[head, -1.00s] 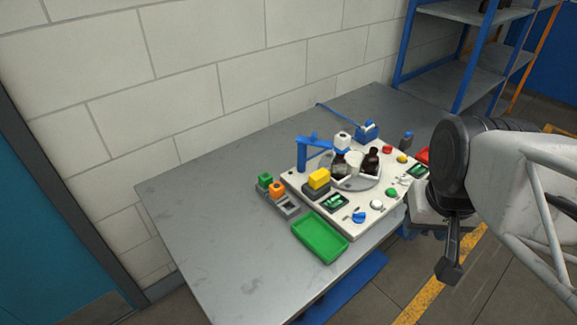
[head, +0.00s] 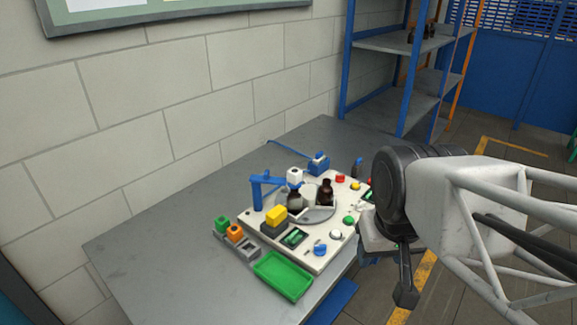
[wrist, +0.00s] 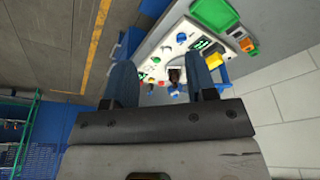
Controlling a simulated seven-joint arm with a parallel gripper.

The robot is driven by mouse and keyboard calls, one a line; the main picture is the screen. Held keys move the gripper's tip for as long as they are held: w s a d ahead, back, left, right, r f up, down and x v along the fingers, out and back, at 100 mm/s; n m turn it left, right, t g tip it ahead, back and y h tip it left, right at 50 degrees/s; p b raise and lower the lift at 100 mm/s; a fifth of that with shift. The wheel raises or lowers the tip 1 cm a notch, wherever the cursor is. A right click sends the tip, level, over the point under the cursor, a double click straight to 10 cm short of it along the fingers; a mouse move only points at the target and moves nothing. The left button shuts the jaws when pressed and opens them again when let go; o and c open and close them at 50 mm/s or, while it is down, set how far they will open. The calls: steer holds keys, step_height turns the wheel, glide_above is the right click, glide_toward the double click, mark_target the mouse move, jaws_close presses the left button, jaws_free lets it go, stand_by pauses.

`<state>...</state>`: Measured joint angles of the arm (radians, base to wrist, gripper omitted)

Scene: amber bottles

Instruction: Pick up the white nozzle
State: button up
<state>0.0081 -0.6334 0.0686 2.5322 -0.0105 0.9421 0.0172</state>
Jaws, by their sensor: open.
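A small white block, which looks like the white nozzle (head: 295,176), sits at the end of a blue arm (head: 257,190) on the white board, above a dark bottle (head: 294,201). I cannot tell whether it touches the bottle. My gripper (head: 404,290) hangs right of the board, well apart from the nozzle. In the wrist view my gripper (wrist: 163,82) has its two blue fingers wide apart with nothing between them. The board lies beyond the fingers; I cannot make out the nozzle clearly there.
A second dark bottle (head: 326,193) stands on the grey disc. A grey rack (head: 249,248) holds green (head: 221,225) and orange (head: 235,231) blocks. A yellow block (head: 276,214), buttons and a green tray (head: 283,274) are near. The table (head: 150,250) is bare at left.

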steer(key=shift+o, duration=1.2)
steer(key=m+g, duration=0.3)
steer(key=m, duration=0.6)
glide_above(294, 170)
step_height(294, 170, down, 6)
steer(key=shift+s+f, duration=0.15)
steer(key=shift+w+f, duration=0.1)
steer(key=shift+w, duration=0.1)
steer(key=shift+f, duration=0.15)
